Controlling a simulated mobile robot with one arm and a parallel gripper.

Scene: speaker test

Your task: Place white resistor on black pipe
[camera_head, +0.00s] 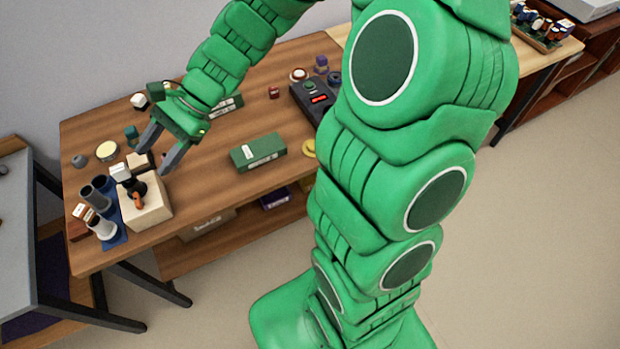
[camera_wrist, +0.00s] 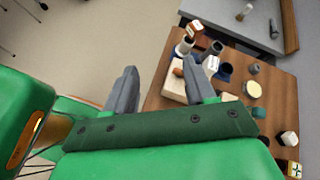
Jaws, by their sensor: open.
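My gripper (camera_head: 154,161) is open and empty above the left part of the wooden table, its fingers pointing down and left. Both fingers also show in the wrist view (camera_wrist: 160,68). Near them, a beige block (camera_head: 147,209) bears a black upright piece (camera_head: 134,185) with a white top (camera_head: 121,172) and an orange part (camera_head: 138,201). Left of the block, dark pipes (camera_head: 91,197) stand on a blue mat (camera_head: 118,239). I cannot tell which white piece is the resistor.
A green box (camera_head: 258,151) lies mid-table, and a dark device with a red display (camera_head: 318,98) stands farther back. A round cream disc (camera_head: 107,151) and small blocks lie behind the block. A grey table (camera_head: 15,225) stands at left. Bare wood lies right of the beige block.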

